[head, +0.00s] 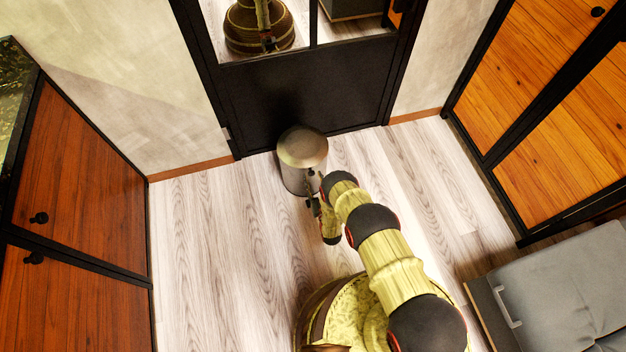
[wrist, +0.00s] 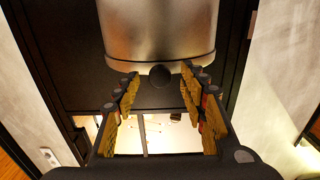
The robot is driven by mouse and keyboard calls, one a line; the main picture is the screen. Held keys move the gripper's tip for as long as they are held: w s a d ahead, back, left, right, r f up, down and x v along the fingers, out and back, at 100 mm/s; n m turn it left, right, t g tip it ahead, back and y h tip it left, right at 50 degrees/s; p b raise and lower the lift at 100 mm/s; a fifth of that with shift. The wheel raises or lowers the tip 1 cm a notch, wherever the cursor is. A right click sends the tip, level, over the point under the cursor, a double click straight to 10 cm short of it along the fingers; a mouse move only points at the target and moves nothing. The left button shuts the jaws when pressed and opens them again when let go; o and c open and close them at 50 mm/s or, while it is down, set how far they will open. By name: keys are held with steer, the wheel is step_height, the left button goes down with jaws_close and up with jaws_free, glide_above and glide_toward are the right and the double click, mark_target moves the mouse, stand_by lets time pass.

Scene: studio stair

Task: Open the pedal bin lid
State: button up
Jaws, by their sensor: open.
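The pedal bin (head: 296,180) is a metal cylinder standing on the floor in front of the dark door. Its domed lid (head: 303,146) looks shut in the head view. My gripper (head: 312,198) is at the near right side of the bin. In the wrist view the bin (wrist: 158,32) fills the top middle, with a dark round knob (wrist: 160,76) at its rim. My gripper (wrist: 160,95) is open there, its fingers on either side of the knob. I cannot tell whether they touch it. The pedal is not clearly visible.
The dark framed door (head: 290,100) with glass panes is close behind the bin. Wooden cabinets stand at the left (head: 75,200) and right (head: 560,110). A grey cushioned unit (head: 555,290) is at lower right. The plank floor (head: 215,240) left of the bin is clear.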

steer(key=shift+w, duration=0.2)
steer(key=shift+c, duration=0.5)
jaws_close()
steer(key=shift+a, duration=0.1)
